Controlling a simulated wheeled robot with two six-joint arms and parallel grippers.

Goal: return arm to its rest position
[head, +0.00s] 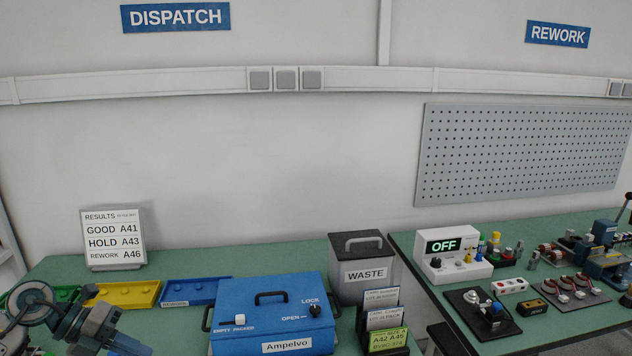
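A grey and dark jointed mechanism, which looks like part of my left arm, comes in at the lower left corner. A blue-grey block at its end, likely my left gripper (108,334), is over the left part of the green bench (185,262). Its fingertips cannot be made out, so I cannot tell whether it is open or holds anything. My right arm and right gripper are not in view.
Near the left arm are yellow (122,293) and blue (195,290) trays and a results sign (114,238). A blue Ampelvo case (270,318), waste bin (362,268) and card rack (388,322) stand right. The right bench holds a tester (452,254) reading OFF.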

